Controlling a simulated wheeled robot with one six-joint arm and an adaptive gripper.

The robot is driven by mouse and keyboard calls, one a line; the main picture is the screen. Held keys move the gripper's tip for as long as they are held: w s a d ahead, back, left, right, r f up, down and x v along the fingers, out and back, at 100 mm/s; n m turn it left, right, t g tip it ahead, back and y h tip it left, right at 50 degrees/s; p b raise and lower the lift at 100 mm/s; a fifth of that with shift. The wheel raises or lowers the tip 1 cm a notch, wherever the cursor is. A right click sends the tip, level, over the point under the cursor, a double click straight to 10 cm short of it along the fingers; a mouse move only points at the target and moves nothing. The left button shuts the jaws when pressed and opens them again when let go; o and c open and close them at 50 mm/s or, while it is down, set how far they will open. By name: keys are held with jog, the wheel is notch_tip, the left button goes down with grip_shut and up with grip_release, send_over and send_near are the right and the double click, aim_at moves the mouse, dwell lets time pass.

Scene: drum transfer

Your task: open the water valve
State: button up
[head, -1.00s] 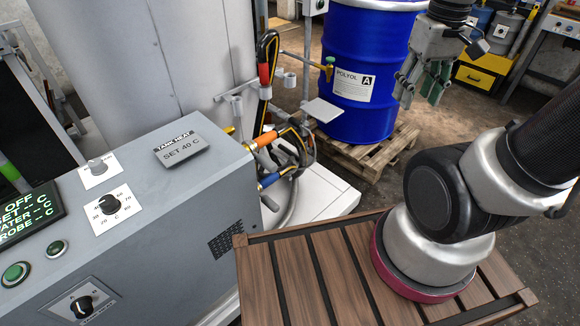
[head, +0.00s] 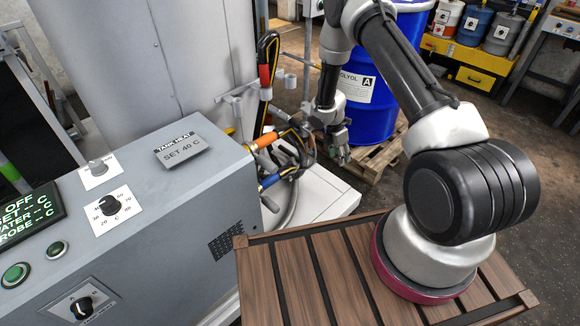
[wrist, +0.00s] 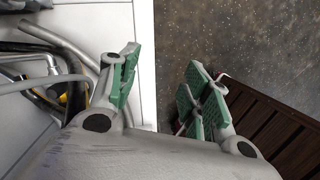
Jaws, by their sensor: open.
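My gripper (head: 343,157) hangs beside the hose fittings on the machine's right side, in front of the blue drum. In the wrist view my gripper (wrist: 161,82) shows its two green-padded fingers wide apart with nothing between them. An orange fitting (head: 266,140) and a blue fitting (head: 269,181) stick out of the grey cabinet's right side, with hoses (head: 291,160) bunched past them. In the wrist view, pipes and hoses (wrist: 42,72) lie left of the fingers, apart from them. I cannot make out which part is the water valve; the arm hides some of this area.
The grey control cabinet (head: 205,225) fills the left front. The blue drum (head: 384,118) stands on a wooden pallet (head: 372,163) behind my gripper. A slatted wooden platform (head: 300,270) is at the front right. A white base plate (head: 325,195) lies below the hoses.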

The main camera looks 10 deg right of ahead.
jog(key=w+a+f+n+t+y, duration=0.1)
jog(key=w+a+f+n+y, duration=0.2)
jog(key=f+n, duration=0.65)
jog(key=n+t+y, duration=0.3)
jog(key=n, duration=1.1)
send_over(291, 163)
jog(key=s+d, duration=0.2)
jog(key=shift+w+a+f+m, duration=0.1)
jog(key=shift+a+f+m, duration=0.1)
jog(key=shift+m, duration=0.05)
jog(key=shift+f, duration=0.15)
jog(key=x, duration=0.7)
jog(key=shift+w+f, duration=0.1)
jog(key=shift+f, duration=0.2)
